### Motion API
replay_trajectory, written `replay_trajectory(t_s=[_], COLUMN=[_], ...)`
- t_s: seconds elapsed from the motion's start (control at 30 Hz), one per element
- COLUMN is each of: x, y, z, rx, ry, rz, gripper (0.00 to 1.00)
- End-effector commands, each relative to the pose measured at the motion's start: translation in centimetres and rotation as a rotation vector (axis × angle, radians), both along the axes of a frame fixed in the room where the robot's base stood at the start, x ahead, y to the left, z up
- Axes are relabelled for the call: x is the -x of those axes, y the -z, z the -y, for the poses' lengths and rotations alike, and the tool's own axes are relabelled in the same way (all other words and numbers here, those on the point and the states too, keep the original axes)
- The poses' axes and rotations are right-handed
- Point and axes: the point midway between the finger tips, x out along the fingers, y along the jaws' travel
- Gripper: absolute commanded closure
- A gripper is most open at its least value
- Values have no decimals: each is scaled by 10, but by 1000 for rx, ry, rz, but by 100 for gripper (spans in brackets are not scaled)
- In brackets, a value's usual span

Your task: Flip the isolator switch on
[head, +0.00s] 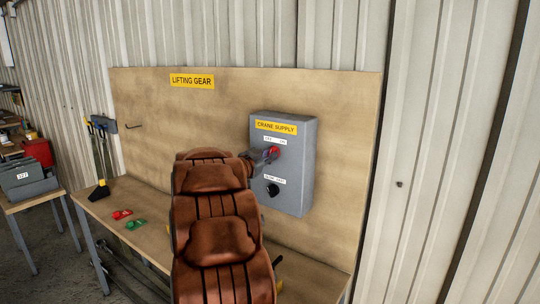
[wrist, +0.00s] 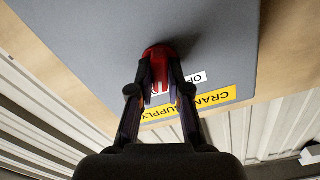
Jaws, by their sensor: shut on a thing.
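The isolator switch is a red knob (head: 271,153) on the front of a grey box (head: 297,175) with a yellow CRANE SUPPLY label (head: 276,126). My gripper (head: 262,160) reaches the knob from the left, at the end of my brown arm. In the wrist view my gripper (wrist: 159,88) has its two fingers closed on either side of the red knob (wrist: 158,54). A small white label above the knob is partly readable, with OFF at its left. The knob's exact angle is hard to tell behind the fingers.
A black knob (head: 272,190) with its own white label sits lower on the box. The box is on a wooden board (head: 215,110) with a LIFTING GEAR sign (head: 192,81). Red (head: 122,214) and green (head: 136,224) items lie on the bench below.

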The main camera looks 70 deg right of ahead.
Motion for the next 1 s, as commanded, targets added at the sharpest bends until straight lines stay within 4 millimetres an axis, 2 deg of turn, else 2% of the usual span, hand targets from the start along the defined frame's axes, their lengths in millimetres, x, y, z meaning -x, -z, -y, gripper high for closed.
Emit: replay_trajectory(t_s=[0.33,0.7,1.0], x=[1,1,2], y=[3,5,4], z=[0,0,0], rx=[-1,25,31], ry=[4,4,6], rz=[16,151,179], gripper=[100,100,100])
